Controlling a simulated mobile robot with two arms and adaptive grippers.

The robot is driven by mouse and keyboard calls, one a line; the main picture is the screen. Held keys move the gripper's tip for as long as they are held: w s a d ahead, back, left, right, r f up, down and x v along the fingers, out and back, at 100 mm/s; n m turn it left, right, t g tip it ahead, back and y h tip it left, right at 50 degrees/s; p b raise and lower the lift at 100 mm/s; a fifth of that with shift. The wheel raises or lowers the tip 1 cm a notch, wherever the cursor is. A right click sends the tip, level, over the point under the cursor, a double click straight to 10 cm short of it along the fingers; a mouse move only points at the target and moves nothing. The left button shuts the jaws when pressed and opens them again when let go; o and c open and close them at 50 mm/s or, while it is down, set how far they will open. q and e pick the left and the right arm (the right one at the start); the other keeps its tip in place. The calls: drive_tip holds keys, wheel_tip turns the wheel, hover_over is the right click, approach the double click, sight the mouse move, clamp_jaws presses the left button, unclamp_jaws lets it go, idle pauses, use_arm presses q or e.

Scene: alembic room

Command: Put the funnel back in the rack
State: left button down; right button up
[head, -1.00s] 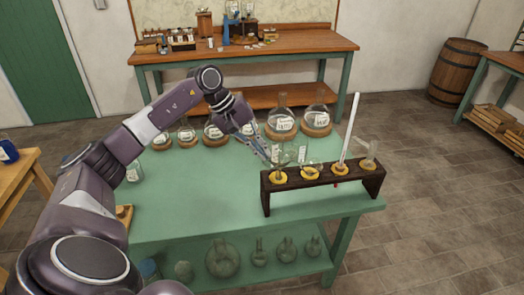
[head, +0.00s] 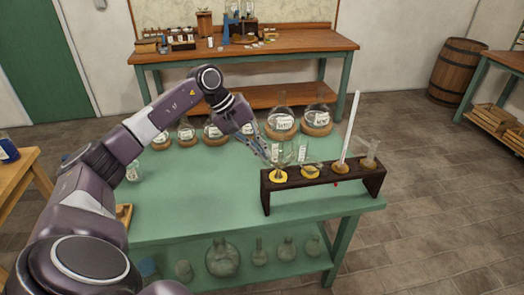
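A dark wooden rack (head: 330,179) with yellow-ringed holes stands at the right end of the green table. Clear glassware sits at its holes, and a tall white rod rises from the third. A clear glass piece, seemingly the funnel (head: 279,160), is over the leftmost hole, its lower part at the yellow ring. My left gripper (head: 268,158) reaches down from the upper left, with its fingertips at or right beside this glass. The thin fingers overlap the clear glass, so I cannot tell whether they hold it. My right gripper is out of view.
Several round flasks on cork rings (head: 281,130) line the table's back edge, close behind my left gripper. More glassware stands on the lower shelf (head: 270,268). The green tabletop (head: 190,195) is clear in front of the flasks.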

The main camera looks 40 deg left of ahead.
use_arm(q)
drive_tip(key=shift+f+b, duration=0.7)
drive_tip(key=shift+f, duration=0.15)
idle(0.8)
drive_tip(key=shift+f+b, duration=1.05)
drive_tip(key=shift+b, duration=0.1)
idle(2.1)
drive_tip(key=c, duration=2.1)
unclamp_jaws()
drive_tip(key=shift+r, duration=0.2)
drive_tip(key=shift+r+p, duration=2.2)
drive_tip(key=shift+r, duration=1.1)
